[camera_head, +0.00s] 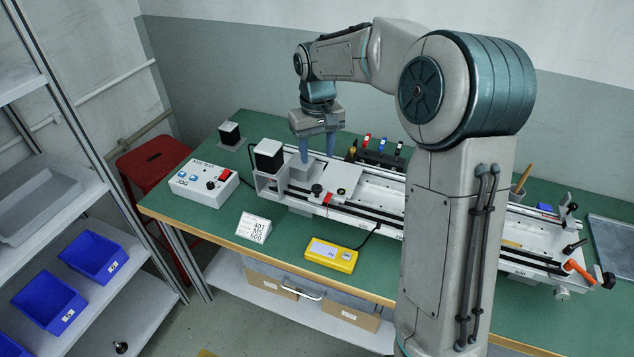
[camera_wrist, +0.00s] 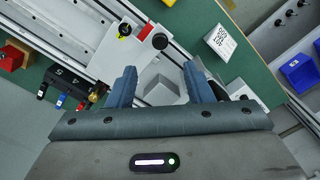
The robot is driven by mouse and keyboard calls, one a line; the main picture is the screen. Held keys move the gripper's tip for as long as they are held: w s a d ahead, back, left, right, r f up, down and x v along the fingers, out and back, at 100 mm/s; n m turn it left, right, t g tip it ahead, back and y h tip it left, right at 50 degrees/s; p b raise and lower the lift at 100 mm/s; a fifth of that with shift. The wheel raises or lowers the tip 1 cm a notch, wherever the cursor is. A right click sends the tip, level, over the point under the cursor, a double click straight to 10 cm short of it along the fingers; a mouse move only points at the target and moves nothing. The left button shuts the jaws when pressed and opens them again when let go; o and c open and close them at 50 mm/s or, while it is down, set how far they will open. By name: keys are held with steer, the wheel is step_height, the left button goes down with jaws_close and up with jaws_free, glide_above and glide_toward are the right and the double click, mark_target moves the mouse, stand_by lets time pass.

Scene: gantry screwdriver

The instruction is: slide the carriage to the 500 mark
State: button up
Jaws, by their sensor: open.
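The carriage (camera_head: 345,174) is a pale plate on the long rail (camera_head: 382,207), near its left end. It has a black knob (camera_head: 316,189) and a red pointer (camera_head: 328,199) at its front edge. In the wrist view the carriage (camera_wrist: 122,52) shows with the red pointer (camera_wrist: 145,32) above the fingers. A light grey block (camera_wrist: 163,90) stands up between my fingers. My gripper (camera_head: 317,150) is open and points down over the carriage's left part. In the wrist view its blue fingers (camera_wrist: 160,85) flank the block; whether they touch it I cannot tell.
A black-topped motor (camera_head: 269,157) closes the rail's left end. A yellow readout (camera_head: 332,254), its digits too small to read, a white card (camera_head: 254,228) and a jog box (camera_head: 203,183) lie in front. A tool rack (camera_head: 380,158) stands behind. My arm hides the rail's middle.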

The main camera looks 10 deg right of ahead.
mark_target(317, 187)
step_height(317, 187, down, 11)
steer(key=shift+r, duration=0.2)
jaws_close()
